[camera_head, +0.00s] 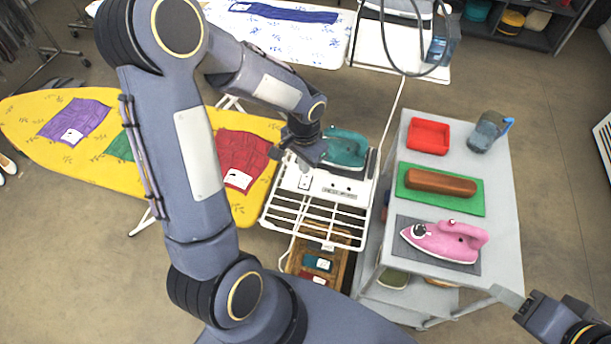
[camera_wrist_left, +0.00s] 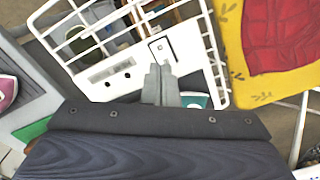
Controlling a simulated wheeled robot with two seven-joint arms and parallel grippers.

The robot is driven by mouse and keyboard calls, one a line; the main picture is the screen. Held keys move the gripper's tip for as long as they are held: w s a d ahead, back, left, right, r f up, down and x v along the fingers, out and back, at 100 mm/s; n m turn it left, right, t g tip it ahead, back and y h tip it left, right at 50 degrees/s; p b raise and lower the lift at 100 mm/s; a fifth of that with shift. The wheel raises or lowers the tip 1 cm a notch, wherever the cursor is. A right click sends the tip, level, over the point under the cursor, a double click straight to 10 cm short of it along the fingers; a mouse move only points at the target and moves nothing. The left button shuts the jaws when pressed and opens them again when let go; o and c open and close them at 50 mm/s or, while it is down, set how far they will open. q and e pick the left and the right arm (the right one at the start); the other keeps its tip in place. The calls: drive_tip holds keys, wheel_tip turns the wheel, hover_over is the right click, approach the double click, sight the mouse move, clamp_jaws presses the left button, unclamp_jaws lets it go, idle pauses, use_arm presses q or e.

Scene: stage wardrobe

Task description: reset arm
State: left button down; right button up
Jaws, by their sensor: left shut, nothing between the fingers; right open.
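My left gripper (camera_head: 303,160) is above the white panel with a switch (camera_head: 305,182), at the head of the wire rack (camera_head: 315,217). In the left wrist view its two fingers (camera_wrist_left: 160,84) are together and empty, close to the switch plate (camera_wrist_left: 161,48); whether they touch it I cannot tell. A teal iron (camera_head: 345,149) stands just right of the gripper, and a bit of teal shows beside the fingers (camera_wrist_left: 194,100). My right gripper (camera_head: 540,314) shows only partly at the bottom right, open, away from the objects.
A yellow ironing board (camera_head: 30,125) with folded cloths lies left. A grey cart (camera_head: 505,235) at right holds a pink iron (camera_head: 450,241), a brown roll (camera_head: 440,182), a red tray (camera_head: 428,136) and a blue-grey jug (camera_head: 487,132). A wooden crate (camera_head: 345,268) sits under the rack.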

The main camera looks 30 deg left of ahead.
use_arm(q)
drive_tip(key=shift+r, duration=0.25)
idle(0.3)
drive_tip(key=s+d+r+n+t+h, duration=0.2)
drive_tip(key=s+r, duration=0.6)
drive_tip(key=s+d+r+n+t+h, duration=0.1)
drive_tip(key=s+d+r+n+t, duration=0.1)
drive_tip(key=s+r, duration=0.6)
drive_tip(key=shift+s+n+t+h, duration=0.4)
drive_tip(key=shift+s+n+t, duration=0.1)
drive_tip(key=shift+t, duration=0.3)
